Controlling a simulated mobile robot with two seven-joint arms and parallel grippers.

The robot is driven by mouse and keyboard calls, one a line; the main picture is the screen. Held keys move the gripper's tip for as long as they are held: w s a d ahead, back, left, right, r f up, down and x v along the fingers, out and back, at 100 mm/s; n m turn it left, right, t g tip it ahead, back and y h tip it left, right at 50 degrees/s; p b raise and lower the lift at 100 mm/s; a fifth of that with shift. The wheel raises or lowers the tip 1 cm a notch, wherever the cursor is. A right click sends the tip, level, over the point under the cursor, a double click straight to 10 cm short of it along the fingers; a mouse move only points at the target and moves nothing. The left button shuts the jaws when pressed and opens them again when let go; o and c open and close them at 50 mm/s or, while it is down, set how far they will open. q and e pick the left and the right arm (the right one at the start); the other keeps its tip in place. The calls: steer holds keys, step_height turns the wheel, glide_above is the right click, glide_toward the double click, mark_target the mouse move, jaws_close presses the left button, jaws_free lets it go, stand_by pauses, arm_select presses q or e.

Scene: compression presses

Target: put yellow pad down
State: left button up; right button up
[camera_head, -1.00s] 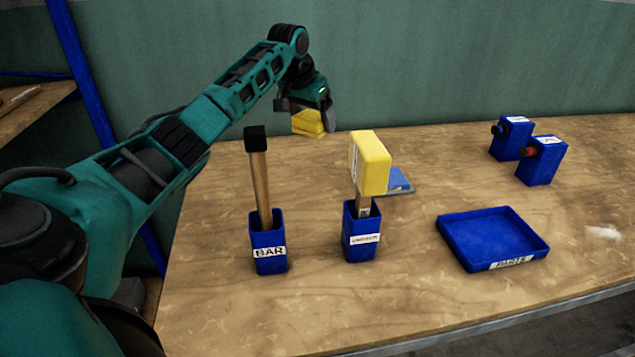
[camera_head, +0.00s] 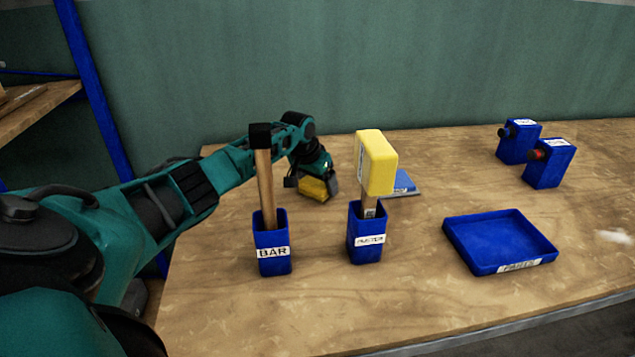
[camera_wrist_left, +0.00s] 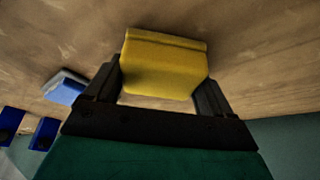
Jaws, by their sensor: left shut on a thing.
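The yellow pad (camera_head: 315,188) is between the fingers of my left gripper (camera_head: 318,190), low over the back of the wooden table. The left wrist view shows the yellow pad (camera_wrist_left: 164,64) gripped on both sides by the two dark fingers of my left gripper (camera_wrist_left: 160,85). I cannot tell whether the pad's underside touches the table. My right gripper is not in view.
A blue holder labelled BAR (camera_head: 272,243) holds a black-headed hammer (camera_head: 265,180). Beside it a blue holder (camera_head: 367,240) holds a yellow-headed mallet (camera_head: 376,163). A blue plate (camera_head: 404,183) lies behind. A blue tray (camera_head: 470,262) and two button boxes (camera_head: 548,165) are right.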

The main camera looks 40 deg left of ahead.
arm_select(q)
steer(key=shift+f, duration=0.15)
steer(key=o, duration=0.8)
steer(key=shift+o, duration=0.2)
steer(key=shift+s+r, duration=0.1)
steer(key=shift+r, duration=0.4)
steer(key=p+v, duration=0.2)
steer(key=v, duration=0.9)
steer(key=shift+s+d+r, duration=0.1)
steer(key=shift+s, duration=0.05)
